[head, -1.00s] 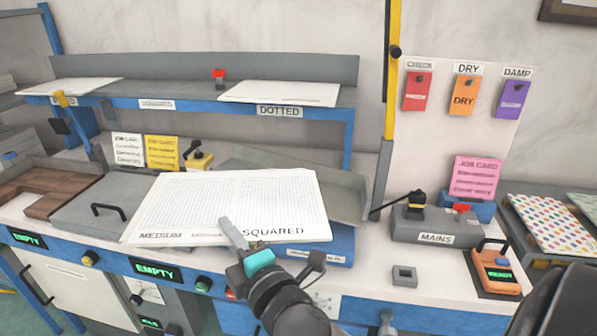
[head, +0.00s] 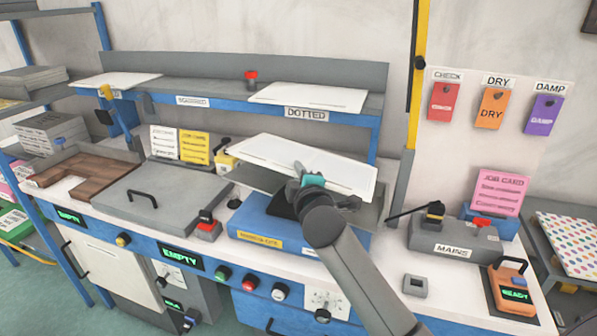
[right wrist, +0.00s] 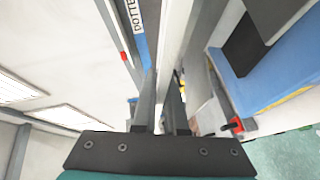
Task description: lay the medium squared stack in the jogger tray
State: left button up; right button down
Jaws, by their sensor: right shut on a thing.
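The medium squared stack (head: 300,160) is a flat white pile of paper, held above the jogger tray (head: 368,216). My right gripper (head: 300,174) is shut on its front edge. The stack looks slightly tilted, and its printed words are not readable now. The grey jogger tray sits on a blue base (head: 262,226); the stack and my arm hide much of it. I cannot tell whether stack and tray touch. In the right wrist view the stack (right wrist: 174,45) shows edge-on beyond the fingers (right wrist: 160,100). My left gripper is not in view.
A shelf (head: 220,88) behind holds other white stacks, one above the DOTTED label (head: 305,114). A grey lidded box (head: 148,200) stands left, with a red-topped switch (head: 206,226) beside it. The MAINS box (head: 452,240) with its lever stands right of the tray.

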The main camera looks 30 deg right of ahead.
jog(key=shift+r, duration=0.2)
notch_tip(320, 180, down, 7)
jog(key=a+b, duration=0.2)
jog(key=b, duration=0.2)
jog(key=shift+s+f, duration=0.15)
jog(key=c, duration=0.9)
grip_release()
jog(key=p+v, duration=0.1)
jog(key=v, duration=1.4)
jog(key=shift+s+f, duration=0.15)
